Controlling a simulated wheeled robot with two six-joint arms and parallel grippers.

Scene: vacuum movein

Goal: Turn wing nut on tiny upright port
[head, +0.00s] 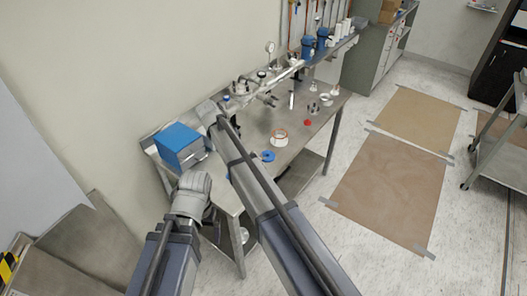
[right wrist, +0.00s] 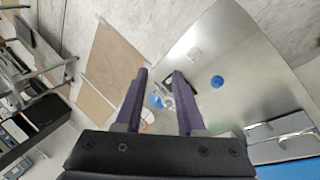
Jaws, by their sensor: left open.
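A metal vacuum manifold (head: 285,75) with several small ports and a round gauge (head: 270,47) stands along the back of the steel bench (head: 257,119). A blue-topped fitting (head: 241,88) shows on its left part. The wing nut and the tiny upright port are too small to single out. My left gripper (head: 211,223) is low by the bench's front left corner, mostly hidden behind my arm, and is open. In the right wrist view, my right gripper (right wrist: 160,74) has its dark fingers apart. A small metal piece shows in the gap, apparently beyond the fingers.
A blue box (head: 180,143) sits at the bench's left end. A white ring with an orange band (head: 279,138), a blue disc (head: 267,156) and a red cap (head: 307,123) lie on the bench. Brown mats (head: 387,190) cover the floor at right, with a cart (head: 503,150) beyond.

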